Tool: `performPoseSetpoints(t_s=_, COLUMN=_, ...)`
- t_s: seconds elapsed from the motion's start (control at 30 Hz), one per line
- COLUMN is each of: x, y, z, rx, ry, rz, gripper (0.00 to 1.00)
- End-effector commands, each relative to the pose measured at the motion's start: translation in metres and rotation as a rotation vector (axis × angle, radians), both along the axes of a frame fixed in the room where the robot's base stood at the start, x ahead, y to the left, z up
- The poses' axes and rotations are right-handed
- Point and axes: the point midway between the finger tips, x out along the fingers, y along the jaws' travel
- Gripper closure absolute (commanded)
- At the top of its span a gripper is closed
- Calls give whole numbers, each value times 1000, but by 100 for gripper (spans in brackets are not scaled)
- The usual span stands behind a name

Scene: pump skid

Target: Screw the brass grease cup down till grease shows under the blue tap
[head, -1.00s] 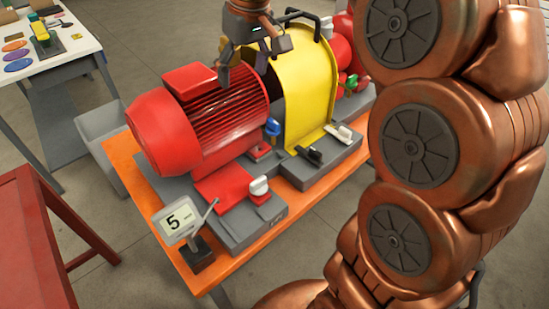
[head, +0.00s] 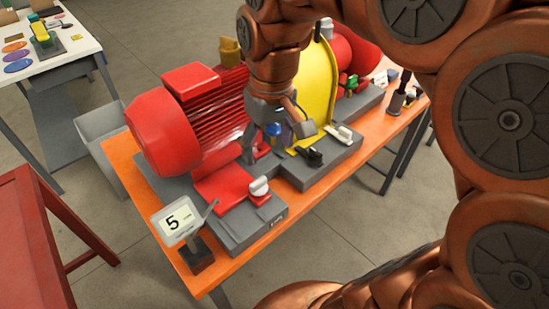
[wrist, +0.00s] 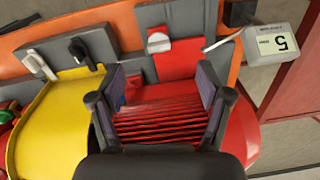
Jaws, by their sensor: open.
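The blue tap (head: 273,129) is a small blue knob between the red motor and the yellow guard, partly hidden by my gripper. Blue also shows beside the left finger in the wrist view (wrist: 121,104). My gripper (head: 276,142) points down around this spot, its fingers apart. In the wrist view my gripper (wrist: 162,90) is open and empty, with red motor fins and a red block between its fingers. A brownish-gold piece (head: 229,51) behind the motor may be the brass grease cup; I cannot tell for sure. I see no grease.
The red motor (head: 185,122) and yellow guard (head: 317,85) stand close on either side of my gripper. A white-handled switch (head: 259,187), a black lever (head: 309,156) and a display reading 5 (head: 180,219) line the front. Grey floor is clear in front of the orange bench.

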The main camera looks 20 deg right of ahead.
Motion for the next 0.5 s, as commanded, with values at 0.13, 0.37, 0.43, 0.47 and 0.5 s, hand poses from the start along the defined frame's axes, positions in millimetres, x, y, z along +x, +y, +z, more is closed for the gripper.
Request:
performPoseSetpoints(t_s=0.13, x=-15, y=-1, z=-10, rx=-5, ry=17, rz=-11, gripper=23)
performPoseSetpoints(t_s=0.37, x=-24, y=-1, z=-17, rx=-7, ry=28, rz=-22, gripper=23)
performPoseSetpoints(t_s=0.43, x=-24, y=-2, z=-18, rx=-7, ry=29, rz=-22, gripper=23)
performPoseSetpoints(t_s=0.47, x=-24, y=-2, z=-18, rx=-7, ry=29, rz=-23, gripper=23)
performPoseSetpoints(t_s=0.5, x=-24, y=-2, z=-18, rx=-7, ry=29, rz=-23, gripper=23)
